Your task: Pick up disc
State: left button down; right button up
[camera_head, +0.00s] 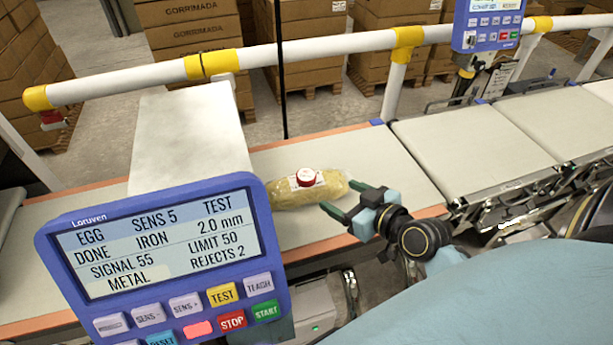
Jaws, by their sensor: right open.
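A small red disc (306,176) with a pale top lies on a clear bag of yellowish food (330,188). The bag lies on the belt (292,233), just right of the white detector housing. My right gripper (337,198) is open at the bag's right end, its dark green fingers pointing left toward the bag. The fingertips are a short way right of and nearer than the disc, apart from it. Whether a finger touches the bag I cannot tell. My left gripper is not in view.
A blue control panel (150,262) reading "METAL" and the white detector housing (190,135) stand at the left. A white rail with yellow joints (330,47) runs behind the belt. More belt sections (470,150) continue right. Stacked cartons (190,25) stand behind.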

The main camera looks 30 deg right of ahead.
aim_at(311, 178)
jog(key=x, duration=1.1)
jog(key=shift+w+d+r, duration=0.1)
jog(key=shift+r, duration=0.25)
jog(key=shift+w+f, duration=0.2)
jog(key=shift+w, duration=0.3)
jog(key=c, duration=1.1)
notch_tip(311, 178, up, 10)
jog(key=shift+p, duration=1.15)
jog(key=shift+c, duration=0.2)
jog(key=s+a+m+h+b, duration=0.1)
jog(key=s+a+h+b, duration=0.1)
jog(key=s+a+b, duration=0.3)
jog(key=shift+a+r+m+b, duration=0.45)
jog(key=shift+a+b, duration=0.15)
jog(key=shift+a, duration=1.4)
